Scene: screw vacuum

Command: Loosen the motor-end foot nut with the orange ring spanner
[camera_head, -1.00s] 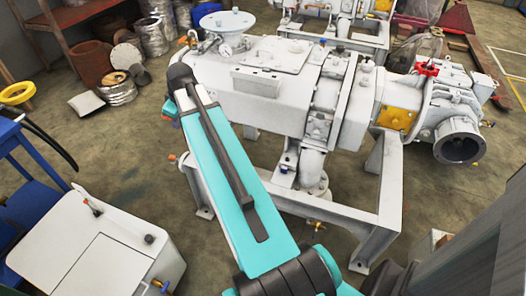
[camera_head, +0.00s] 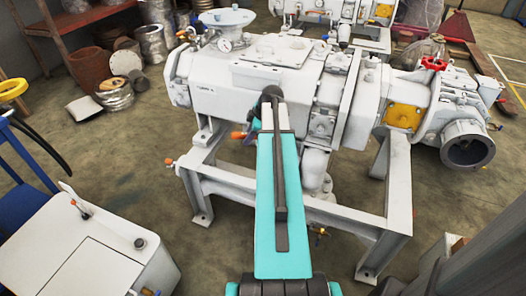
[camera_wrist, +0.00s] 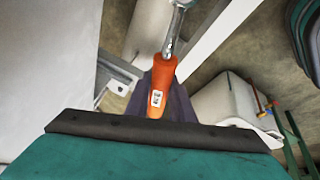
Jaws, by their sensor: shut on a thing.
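In the wrist view my gripper (camera_wrist: 160,104) is shut on the orange handle of the ring spanner (camera_wrist: 160,82). Its bright metal shank points to the top edge, where the ring end is cut off. In the head view my teal arm hides the gripper, and I cannot pick out the spanner. The white vacuum machine (camera_head: 225,85) stands on a pale steel frame (camera_head: 348,226). The frame has foot plates at the left (camera_head: 202,218) and right (camera_head: 366,272). The motor-end foot nut cannot be made out in either view.
A white cabinet (camera_head: 85,255) stands at the lower left, beside a blue cart (camera_head: 30,185). A grey flanged pipe end (camera_head: 467,150) sticks out on the right. A grey post (camera_head: 490,235) rises at the lower right. Floor is clear between cabinet and frame.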

